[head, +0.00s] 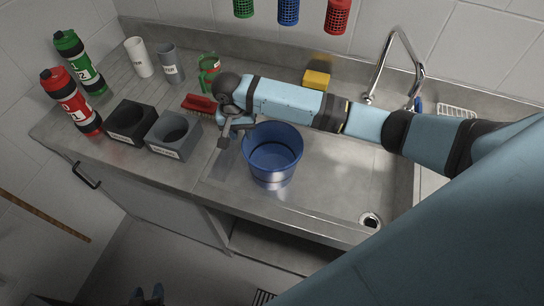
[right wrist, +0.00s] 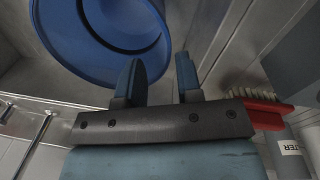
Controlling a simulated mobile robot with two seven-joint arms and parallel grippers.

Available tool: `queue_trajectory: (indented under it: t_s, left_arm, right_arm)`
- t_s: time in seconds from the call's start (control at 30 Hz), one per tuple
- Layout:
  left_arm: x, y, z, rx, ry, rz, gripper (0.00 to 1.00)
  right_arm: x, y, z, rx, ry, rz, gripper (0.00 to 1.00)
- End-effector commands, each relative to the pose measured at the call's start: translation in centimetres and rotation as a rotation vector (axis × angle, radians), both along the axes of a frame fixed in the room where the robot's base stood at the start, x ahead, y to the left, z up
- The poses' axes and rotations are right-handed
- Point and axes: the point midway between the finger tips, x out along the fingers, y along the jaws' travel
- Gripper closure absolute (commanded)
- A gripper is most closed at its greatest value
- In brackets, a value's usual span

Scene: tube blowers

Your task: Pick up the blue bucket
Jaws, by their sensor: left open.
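The blue bucket (head: 273,178) stands upright in the sink basin. My right gripper (head: 228,136) is at the bucket's left rim, with its arm reaching over the sink from the right. In the right wrist view the two fingers (right wrist: 157,80) are apart with nothing clamped between them. The bucket (right wrist: 85,45) fills the upper left there, and its rim edge shows behind and between the fingers. I cannot tell whether a finger touches it. My left gripper (head: 148,295) shows only as two separated fingertips at the bottom edge, open and empty, far from the bucket.
A red brush (head: 199,104) lies left of the right gripper. Grey (head: 173,137) and black (head: 131,122) holders, cups and red and green bottles stand on the left counter. A yellow sponge (head: 316,80) and tap (head: 392,65) are behind. The basin right of the bucket is clear.

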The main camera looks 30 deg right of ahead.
Motion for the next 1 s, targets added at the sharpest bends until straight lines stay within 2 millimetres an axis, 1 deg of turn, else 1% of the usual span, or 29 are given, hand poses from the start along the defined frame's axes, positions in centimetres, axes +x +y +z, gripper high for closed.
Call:
queue_trajectory:
  t_s: [0.03, 0.1, 0.2, 0.37, 0.47, 0.6, 0.7, 0.8, 0.97, 1.0]
  left_arm:
    - [-0.1, 0.0, 0.0, 0.001, 0.002, -0.001, 0.57]
    - [-0.1, 0.1, 0.0, 0.002, 0.003, -0.001, 0.57]
    - [0.0, 0.1, 0.1, 0.002, 0.001, 0.0, 0.57]
    - [0.3, 0.1, 0.5, 0.0, -0.008, 0.001, 0.57]
    - [0.4, 0.1, 0.9, 0.0, -0.013, 0.0, 0.57]
    - [0.5, 0.1, 1.2, -0.001, -0.015, 0.0, 0.57]
    - [0.5, 0.1, 1.3, -0.001, -0.015, 0.0, 0.57]
    - [0.5, 0.1, 1.3, -0.001, -0.015, 0.0, 0.57]
    - [0.4, 0.1, 1.1, -0.001, -0.012, 0.001, 0.57]
    - [0.4, 0.1, 1.0, 0.0, -0.011, 0.001, 0.57]
  right_arm:
    - [-0.1, -0.1, -1.1, -0.002, 0.003, 0.0, 0.67]
    - [-0.1, -0.2, -2.2, -0.001, 0.002, 0.0, 0.67]
    - [-0.1, -0.3, -3.4, -0.001, 0.001, 0.001, 0.67]
    - [-0.1, -0.4, -4.3, 0.0, -0.001, 0.001, 0.67]
    - [0.0, -0.5, -5.5, -0.001, 0.0, 0.001, 0.67]
    - [0.1, -0.7, -7.8, -0.001, 0.001, 0.001, 0.67]
    - [0.0, -0.8, -8.8, -0.001, -0.001, 0.0, 0.67]
    - [0.0, -0.8, -9.2, -0.001, -0.002, 0.001, 0.67]
    - [0.0, -0.8, -9.2, 0.0, -0.002, 0.002, 0.67]
    - [0.0, -0.8, -9.2, 0.0, -0.002, 0.002, 0.7]
